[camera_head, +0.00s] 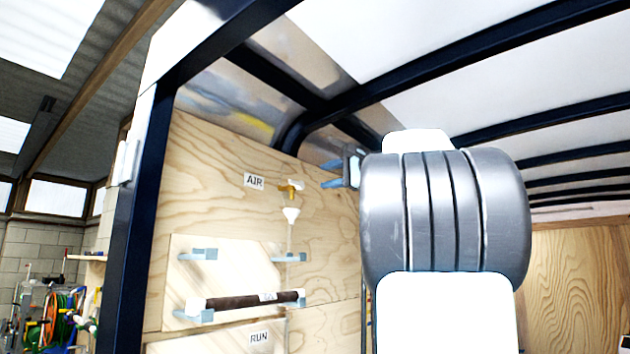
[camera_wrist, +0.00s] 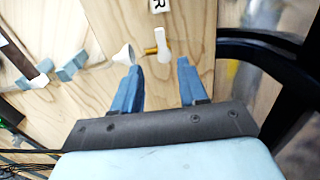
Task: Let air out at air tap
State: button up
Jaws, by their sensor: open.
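The air tap (camera_head: 291,186) is a small brass-coloured fitting with a pale handle on the plywood wall, beside a label reading AIR (camera_head: 254,181). A white funnel (camera_head: 291,213) sits just below it on a thin clear tube. My gripper (camera_head: 331,174) is at the right of the tap in the head view, its blue fingers pointing left. In the wrist view the gripper (camera_wrist: 160,75) is open and empty, and the tap (camera_wrist: 161,46) shows just beyond and between the fingertips. The funnel (camera_wrist: 124,55) lies beyond the left fingertip. I see no contact with the tap.
A dark frame post (camera_head: 137,190) stands at the left. A dark roof rib (camera_wrist: 265,50) passes close to the right of my gripper.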

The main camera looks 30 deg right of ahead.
jog(key=shift+v, duration=1.7)
jog(key=s+a+f+n+g+h, duration=0.1)
jog(key=a+f+n+g, duration=0.1)
jog(key=a+f, duration=0.55)
jog(key=s+a+f+n+g, duration=0.1)
jog(key=s+a+f+g, duration=0.2)
jog(key=f, duration=0.8)
jog(key=a+f+n+g+h, duration=0.1)
jog(key=a+f+n+g, duration=0.1)
jog(key=a+f, duration=0.6)
jog(key=s+a+f+n+g+h, duration=0.2)
jog(key=s+f, duration=0.5)
jog(key=f, duration=0.5)
jog(key=s+a+f+n+g+h, duration=0.2)
jog(key=s+a+f+n, duration=0.2)
jog(key=f, duration=0.9)
jog(key=s+n, duration=0.3)
jog(key=shift+s+a, duration=0.25)
jog(key=shift+s, duration=0.1)
